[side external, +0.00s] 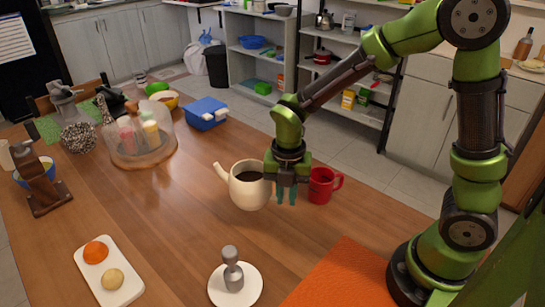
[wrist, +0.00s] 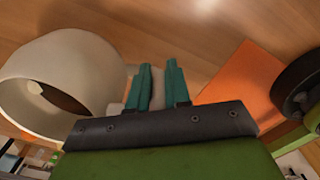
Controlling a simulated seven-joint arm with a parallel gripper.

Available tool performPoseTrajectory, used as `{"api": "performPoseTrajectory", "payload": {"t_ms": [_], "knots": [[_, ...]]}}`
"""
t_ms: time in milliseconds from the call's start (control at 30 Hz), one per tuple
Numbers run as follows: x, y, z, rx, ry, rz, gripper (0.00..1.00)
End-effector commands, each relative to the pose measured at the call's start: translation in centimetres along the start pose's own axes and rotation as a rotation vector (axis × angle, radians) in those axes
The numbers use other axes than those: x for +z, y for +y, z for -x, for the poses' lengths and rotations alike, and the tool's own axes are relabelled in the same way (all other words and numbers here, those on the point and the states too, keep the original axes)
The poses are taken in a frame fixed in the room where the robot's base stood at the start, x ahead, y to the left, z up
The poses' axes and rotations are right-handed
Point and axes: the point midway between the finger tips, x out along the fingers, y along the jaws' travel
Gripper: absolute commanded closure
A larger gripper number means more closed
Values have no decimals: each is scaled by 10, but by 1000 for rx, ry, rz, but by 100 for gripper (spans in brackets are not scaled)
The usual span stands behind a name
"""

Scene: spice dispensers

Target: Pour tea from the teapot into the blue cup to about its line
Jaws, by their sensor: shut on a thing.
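The cream teapot (side external: 249,194) is upright near the middle of the table, its spout pointing left and dark tea showing in its open top. I cannot tell whether it touches the table. My gripper (side external: 286,197) points down at its right side, shut on the teapot's handle, which the fingers mostly hide. In the wrist view the teapot (wrist: 88,62) fills the left, beside the teal fingers of my gripper (wrist: 162,84). A blue-rimmed vessel (side external: 19,179), possibly the blue cup, is partly hidden behind a brown stand at the far left. Its line is not visible.
A red mug (side external: 321,186) stands close right of my gripper. A white coaster (side external: 250,290) with a metal tool and a white tray (side external: 121,285) with two round items lie in front. A glass dome (side external: 160,146) and blue box (side external: 206,112) stand behind. The table between teapot and brown stand (side external: 42,190) is mostly clear.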

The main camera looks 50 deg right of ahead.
Motion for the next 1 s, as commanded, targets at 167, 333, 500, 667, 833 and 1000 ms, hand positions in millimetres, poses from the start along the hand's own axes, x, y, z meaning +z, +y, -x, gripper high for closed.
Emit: {"api": "performPoseTrajectory", "payload": {"t_ms": [167, 333, 500, 667, 833, 1000], "knots": [[1, 1, 17, 6, -3, 0, 100], [1, 1, 27, 5, -3, 1, 100], [4, 9, 34, 5, 1, -58, 100], [14, 34, 36, 4, 15, -256, 100], [29, 71, 33, 0, 30, -572, 100], [43, 107, 26, -7, 35, -894, 100]]}}
